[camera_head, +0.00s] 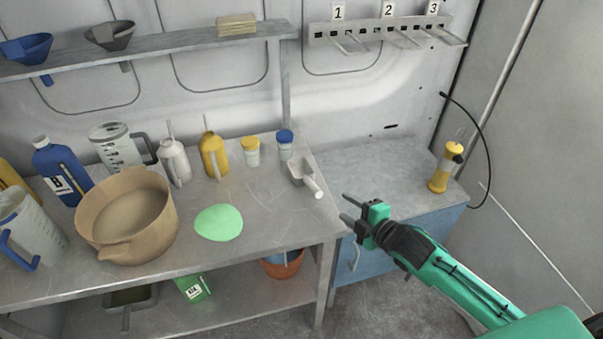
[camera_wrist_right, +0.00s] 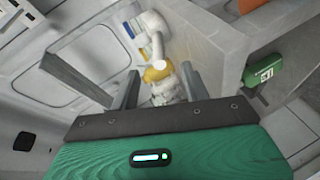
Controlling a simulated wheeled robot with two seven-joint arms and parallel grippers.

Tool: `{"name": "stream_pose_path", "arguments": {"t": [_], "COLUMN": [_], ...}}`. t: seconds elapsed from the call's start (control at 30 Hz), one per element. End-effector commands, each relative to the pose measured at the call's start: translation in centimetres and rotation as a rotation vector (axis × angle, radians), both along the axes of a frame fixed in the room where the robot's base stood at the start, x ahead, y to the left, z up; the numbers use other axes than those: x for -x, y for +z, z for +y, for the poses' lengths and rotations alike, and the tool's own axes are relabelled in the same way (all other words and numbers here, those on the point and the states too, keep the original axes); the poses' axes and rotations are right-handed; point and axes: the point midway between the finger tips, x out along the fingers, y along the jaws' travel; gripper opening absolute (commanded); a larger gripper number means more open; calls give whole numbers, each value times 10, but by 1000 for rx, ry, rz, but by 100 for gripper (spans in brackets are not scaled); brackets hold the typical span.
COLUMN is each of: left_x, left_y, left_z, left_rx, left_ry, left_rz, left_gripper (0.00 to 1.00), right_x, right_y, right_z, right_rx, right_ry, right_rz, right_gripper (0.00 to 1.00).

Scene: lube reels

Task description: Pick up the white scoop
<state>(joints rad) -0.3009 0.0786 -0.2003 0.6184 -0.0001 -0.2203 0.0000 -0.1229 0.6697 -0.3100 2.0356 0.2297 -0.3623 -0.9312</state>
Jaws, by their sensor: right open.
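The white scoop (camera_head: 303,178) lies on the steel workbench near its right end, its pale bowl toward the back and its white handle toward the front right. My right gripper (camera_head: 348,208) is open, to the right of and slightly in front of the handle, apart from it. Its jaws (camera_wrist_right: 160,84) also show in the right wrist view, with a yellow and white shape beyond them that I cannot identify for sure. My left gripper is not in view.
A blue-capped jar (camera_head: 285,146) and a yellow-lidded jar (camera_head: 251,152) stand behind the scoop. A green disc (camera_head: 218,223) and a tan bowl (camera_head: 127,218) are to the left. A yellow lantern-like item (camera_head: 446,168) stands on the blue cabinet (camera_head: 411,236).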

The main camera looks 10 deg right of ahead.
Motion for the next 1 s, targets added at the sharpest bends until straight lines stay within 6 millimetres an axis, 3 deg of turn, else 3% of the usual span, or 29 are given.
{"name": "stream_pose_path", "arguments": {"t": [0.2, 0.53, 0.83, 1.0], "left_x": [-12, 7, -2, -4], "left_y": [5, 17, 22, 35], "left_z": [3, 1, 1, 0], "left_rx": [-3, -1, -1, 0], "left_ry": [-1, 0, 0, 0], "left_rz": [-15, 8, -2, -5], "left_gripper": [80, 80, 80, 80], "right_x": [-10, -60, -79, -94], "right_y": [0, -13, -21, -21], "right_z": [4, 25, 34, 43], "right_rx": [1, 0, 1, -1], "right_ry": [0, 2, 1, 1], "right_rz": [-3, -3, -1, -1], "right_gripper": [47, 47, 47, 47]}}
